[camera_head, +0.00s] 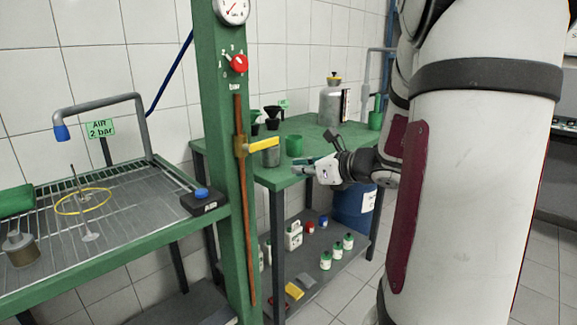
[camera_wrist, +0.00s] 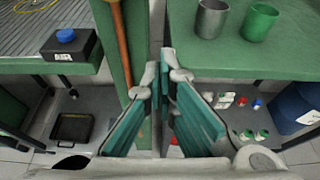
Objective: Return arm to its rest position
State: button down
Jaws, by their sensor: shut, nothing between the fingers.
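My arm (camera_head: 465,180) fills the right side of the head view, white with a dark red panel. My gripper (camera_head: 303,167) is at the front edge of the green bench (camera_head: 325,131), pointing left. In the wrist view my gripper (camera_wrist: 165,78) shows its green-padded fingers, shut and empty, beside the green post (camera_wrist: 113,40). A grey metal cup (camera_head: 271,156) and a green cup (camera_head: 294,146) stand on the bench just beyond the gripper. Both cups also show at the top right of the wrist view, apart from the fingers.
The green post with gauge and yellow-handled valve (camera_head: 262,145) stands left of my gripper. A grated wash table (camera_head: 128,187) with a blue-buttoned box (camera_head: 203,201) is further left. Bottles (camera_head: 326,261) stand on the lower shelf (camera_head: 325,283). A blue drum (camera_head: 352,208) stands beside the bench.

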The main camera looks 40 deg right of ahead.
jog(key=shift+s+r, duration=0.2)
jog(key=shift+s, duration=0.4)
jog(key=s+a+r+n+g+y, duration=0.1)
jog(key=s+a+n+g+y, duration=0.15)
jog(key=a+n, duration=0.7)
jog(key=s+a+r+n+g+y, duration=0.1)
jog(key=a+n+g+y, duration=0.3)
jog(key=a, duration=1.1)
jog(key=s+a+f+n+g+h, duration=0.1)
jog(key=s+a+f+n+g, duration=0.15)
jog(key=s+a+n, duration=0.45)
jog(key=s+a+f+n+g+h, duration=0.15)
jog(key=s+n+g, duration=0.25)
jog(key=s+n, duration=0.6)
jog(key=s+d+n+h, duration=0.4)
jog(key=s+n, duration=0.1)
jog(key=s, duration=0.3)
notch_tip(320, 180, up, 21)
jog(key=t+p, duration=0.3)
jog(key=p, duration=1.7)
jog(key=shift+w+f, duration=0.15)
jog(key=shift+w, duration=0.2)
